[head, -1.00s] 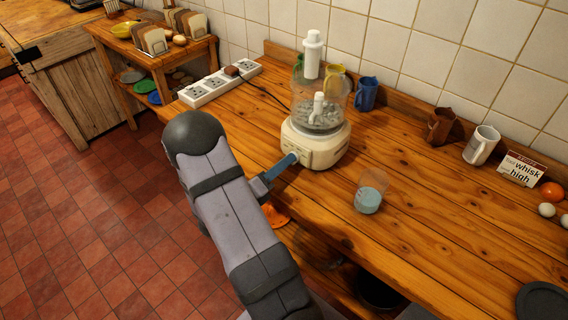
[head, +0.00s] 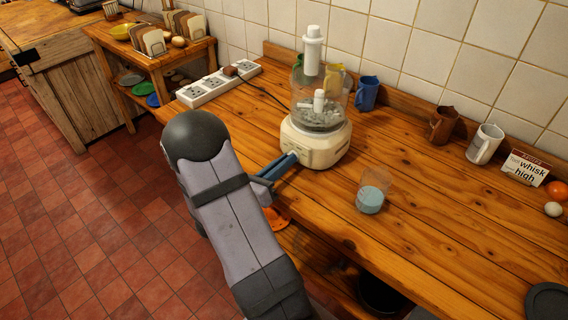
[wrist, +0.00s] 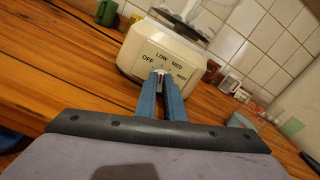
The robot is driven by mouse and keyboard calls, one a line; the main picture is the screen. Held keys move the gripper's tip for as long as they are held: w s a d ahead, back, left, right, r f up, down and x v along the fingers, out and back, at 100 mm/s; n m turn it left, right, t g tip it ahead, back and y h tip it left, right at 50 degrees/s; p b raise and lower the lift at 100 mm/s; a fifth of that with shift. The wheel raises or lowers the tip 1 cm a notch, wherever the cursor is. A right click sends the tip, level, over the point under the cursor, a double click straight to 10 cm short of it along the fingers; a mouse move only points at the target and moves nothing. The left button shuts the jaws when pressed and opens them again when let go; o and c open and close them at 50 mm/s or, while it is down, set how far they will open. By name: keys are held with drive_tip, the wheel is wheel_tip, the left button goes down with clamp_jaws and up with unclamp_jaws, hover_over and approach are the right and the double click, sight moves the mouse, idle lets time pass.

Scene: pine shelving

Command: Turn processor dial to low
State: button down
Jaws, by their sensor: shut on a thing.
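The cream food processor (head: 318,146) stands on the wooden counter, with a clear bowl holding grey-white contents and a white pusher on top. In the wrist view its front panel (wrist: 150,48) reads OFF, LOW and MED, with a further label at right too small to read surely. The dial (wrist: 161,76) is a small piece with a red mark below these labels, mostly hidden between my fingers. My gripper (wrist: 164,84) has its blue fingers shut on the dial. My gripper (head: 293,158) also meets the processor's front in the head view. Where the dial points is unclear.
A clear cup with pale blue contents (head: 370,198) stands right of the processor. A blue mug (head: 367,94), a brown mug (head: 441,125), a white mug (head: 484,144) and a sign (head: 525,167) line the wall. A power strip (head: 218,86) lies behind.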

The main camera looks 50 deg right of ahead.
idle(0.4)
drive_tip(key=c, duration=1.9)
unclamp_jaws()
drive_tip(key=shift+o, duration=0.2)
drive_tip(key=shift+a+b, duration=0.7)
drive_tip(key=shift+a, duration=2.95)
